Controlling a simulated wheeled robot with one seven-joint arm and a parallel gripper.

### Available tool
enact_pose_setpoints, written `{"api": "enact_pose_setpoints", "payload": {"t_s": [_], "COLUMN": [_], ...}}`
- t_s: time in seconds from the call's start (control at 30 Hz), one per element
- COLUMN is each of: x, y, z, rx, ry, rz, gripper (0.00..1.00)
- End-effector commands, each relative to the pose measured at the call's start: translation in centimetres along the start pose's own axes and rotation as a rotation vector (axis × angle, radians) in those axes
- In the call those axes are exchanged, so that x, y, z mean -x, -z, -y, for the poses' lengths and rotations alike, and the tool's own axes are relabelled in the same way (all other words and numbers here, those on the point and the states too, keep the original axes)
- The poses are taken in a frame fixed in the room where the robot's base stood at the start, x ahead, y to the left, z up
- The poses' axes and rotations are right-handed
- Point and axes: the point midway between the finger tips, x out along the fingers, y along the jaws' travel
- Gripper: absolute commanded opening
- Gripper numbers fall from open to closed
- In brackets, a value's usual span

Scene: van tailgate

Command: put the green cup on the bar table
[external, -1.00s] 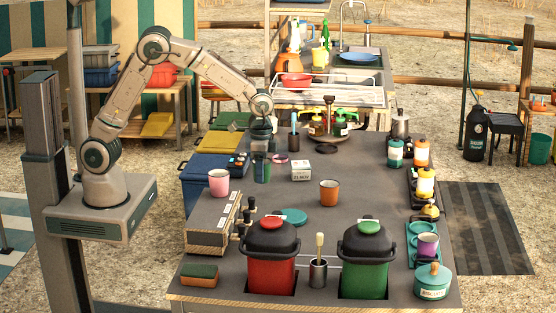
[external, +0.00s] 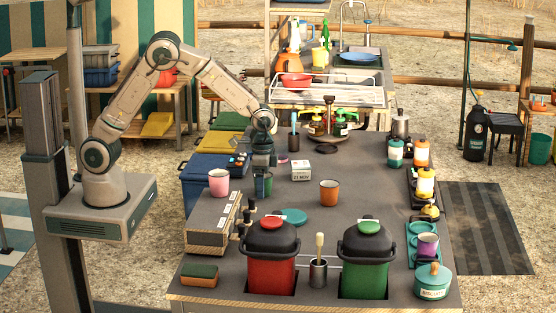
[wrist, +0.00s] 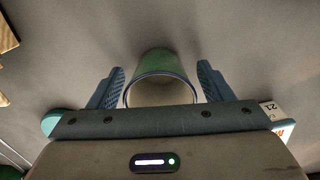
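The green cup (external: 263,185) is below my gripper (external: 263,168) in the external view, over the left side of the long grey worktop (external: 300,245). In the wrist view the green cup (wrist: 168,66) lies between the two blue fingers of my gripper (wrist: 161,88), its pale inside facing the camera. Whether the cup's base touches the worktop cannot be told. I cannot tell which surface is the bar table.
A pink cup (external: 219,182) stands to the left, an orange cup (external: 329,192) to the right. A white box (external: 301,170) and a teal disc (external: 294,216) are nearby. Red (external: 271,265) and green (external: 364,268) pots fill the front. Open worktop lies right of the orange cup.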

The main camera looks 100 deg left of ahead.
Motion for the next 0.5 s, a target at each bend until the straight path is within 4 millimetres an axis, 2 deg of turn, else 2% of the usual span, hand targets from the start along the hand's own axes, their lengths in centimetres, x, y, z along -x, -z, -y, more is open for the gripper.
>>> {"api": "enact_pose_setpoints", "payload": {"t_s": [0.3,0.37,0.5], "x": [0.8,1.6,4.4], "y": [0.1,0.1,0.1], "z": [0.0,0.0,0.0], "rx": [0.0,-0.001,0.0], "ry": [0.0,0.0,0.0], "rz": [-0.002,-0.005,-0.006], "gripper": [0.73,0.73,0.73]}}
